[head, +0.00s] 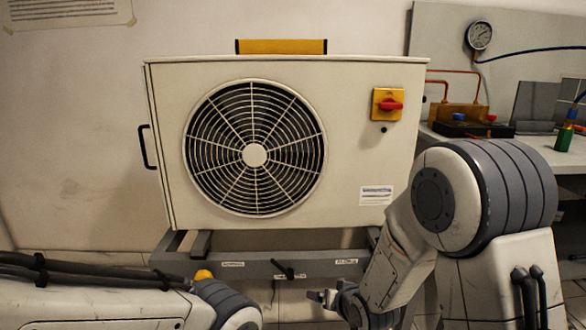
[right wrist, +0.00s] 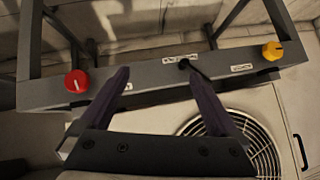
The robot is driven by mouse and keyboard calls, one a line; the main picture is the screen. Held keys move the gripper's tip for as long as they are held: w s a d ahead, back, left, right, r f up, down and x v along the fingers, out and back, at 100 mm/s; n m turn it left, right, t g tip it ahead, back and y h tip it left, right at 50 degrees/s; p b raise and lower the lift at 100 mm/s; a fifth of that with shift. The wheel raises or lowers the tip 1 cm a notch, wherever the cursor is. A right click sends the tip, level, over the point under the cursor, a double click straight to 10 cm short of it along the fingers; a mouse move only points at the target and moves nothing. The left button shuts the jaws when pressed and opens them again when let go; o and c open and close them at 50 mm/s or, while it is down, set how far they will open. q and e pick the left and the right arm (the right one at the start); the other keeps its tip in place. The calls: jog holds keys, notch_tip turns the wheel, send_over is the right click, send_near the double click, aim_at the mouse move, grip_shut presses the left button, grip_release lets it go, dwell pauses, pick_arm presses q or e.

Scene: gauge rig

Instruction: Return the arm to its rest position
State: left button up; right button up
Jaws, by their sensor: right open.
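My right arm (head: 470,200) reaches in from the right in the head view, bent at a large grey joint. Its gripper (head: 322,297) is low, just in front of the grey rail (head: 240,267) under the fan unit. In the right wrist view the right gripper (right wrist: 157,75) has its two dark fingers spread, with nothing between them. Beyond them, the rail carries a red knob (right wrist: 76,81), a black lever (right wrist: 186,64) and a yellow knob (right wrist: 272,51). My left arm (head: 100,305) crosses the lower left; its gripper is out of view.
The beige fan unit (head: 360,100) stands on the rail's frame, with a red switch (head: 390,104) at its upper right.

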jog(key=s+a+r+n+g+h+p, duration=0.1)
jog(key=s+r+n+g, duration=0.25)
jog(key=s, duration=0.75)
jog(key=s+a+r+n+g+p, duration=0.25)
jog(key=s+r, duration=0.25)
jog(key=s, duration=0.5)
jog(key=s+a+r+n+g+h, duration=0.1)
jog(key=s+r+n+g, duration=0.2)
jog(key=s, duration=0.8)
notch_tip(320, 180, up, 38)
jog(key=w+m+p, duration=0.1)
jog(key=p, duration=3.6)
jog(key=shift+d+f, duration=0.2)
